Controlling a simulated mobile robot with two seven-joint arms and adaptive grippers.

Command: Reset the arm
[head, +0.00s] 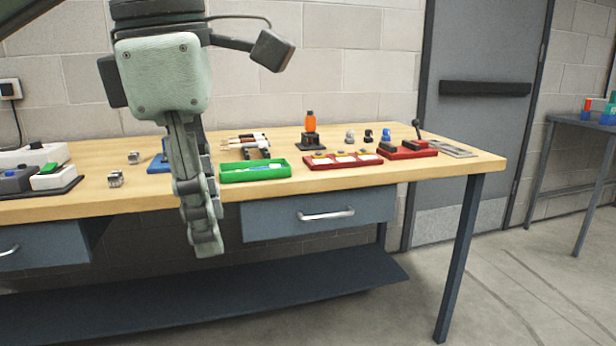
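My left gripper (205,240) hangs pointing down in front of the workbench (460,163). I see its fingers nearly edge-on, one overlapping the other, so whether they are apart does not show. No object shows at its fingertips, which are below the benchtop's front edge and in front of the drawer row. The gripper hides part of the bench, including part of a blue item (157,163). My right gripper is not in view.
A green tray (255,173) is just right of my gripper. Grey and white boxes (15,180) are at left. A drawer (318,212) and lower shelf (330,275) are below. The floor at right is clear.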

